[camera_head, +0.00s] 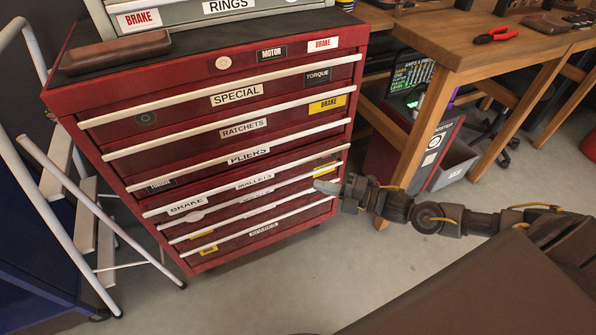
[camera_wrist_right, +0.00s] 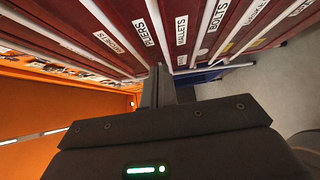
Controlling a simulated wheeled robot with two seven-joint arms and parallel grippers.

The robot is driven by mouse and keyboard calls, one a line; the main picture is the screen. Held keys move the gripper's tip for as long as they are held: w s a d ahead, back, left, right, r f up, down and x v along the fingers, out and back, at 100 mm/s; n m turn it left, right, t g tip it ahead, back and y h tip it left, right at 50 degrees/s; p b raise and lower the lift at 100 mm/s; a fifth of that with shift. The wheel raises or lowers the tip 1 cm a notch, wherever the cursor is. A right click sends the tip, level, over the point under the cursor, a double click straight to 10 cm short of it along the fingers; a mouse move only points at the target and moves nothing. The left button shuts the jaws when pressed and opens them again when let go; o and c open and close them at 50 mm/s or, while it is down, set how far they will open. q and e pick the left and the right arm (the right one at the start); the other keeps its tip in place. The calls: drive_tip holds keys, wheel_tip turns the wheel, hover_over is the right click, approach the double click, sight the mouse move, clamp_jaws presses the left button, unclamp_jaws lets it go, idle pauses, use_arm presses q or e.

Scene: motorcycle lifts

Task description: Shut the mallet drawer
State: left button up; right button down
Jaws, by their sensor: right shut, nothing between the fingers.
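The mallet drawer, labelled MALLETS (camera_head: 255,181), is a red drawer with a long pale handle strip, about the middle of the red cabinet (camera_head: 90,150). My right gripper (camera_head: 328,187) is shut and empty, at the right end of the lower drawer fronts. In the right wrist view its fingers (camera_wrist_right: 160,85) point at the drawer fronts near the PLIERS and MALLETS labels; contact is unclear. My left gripper is not in view.
A wooden workbench (camera_head: 480,50) with red pliers (camera_head: 496,35) stands right of the cabinet, its leg close behind my right forearm. A stepladder (camera_head: 85,200) leans at the left. The grey floor in front is clear.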

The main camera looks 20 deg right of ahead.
sight(293, 165)
drive_tip(key=w+a, duration=0.1)
drive_tip(key=w, duration=0.1)
drive_tip(key=w+a, duration=0.1)
drive_tip(key=w, duration=0.1)
drive_tip(key=w+a, duration=0.2)
drive_tip(key=w, duration=0.1)
drive_tip(key=shift+w, duration=0.4)
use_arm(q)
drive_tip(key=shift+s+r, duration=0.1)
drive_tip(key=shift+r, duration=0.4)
use_arm(e)
drive_tip(key=shift+w+b, duration=0.3)
drive_tip(key=shift+b, duration=0.05)
drive_tip(key=shift+w+d+b, duration=0.1)
drive_tip(key=shift+w+b, duration=0.25)
drive_tip(key=shift+w, duration=0.7)
drive_tip(key=shift+d+r, duration=0.1)
drive_tip(key=shift+r, duration=0.05)
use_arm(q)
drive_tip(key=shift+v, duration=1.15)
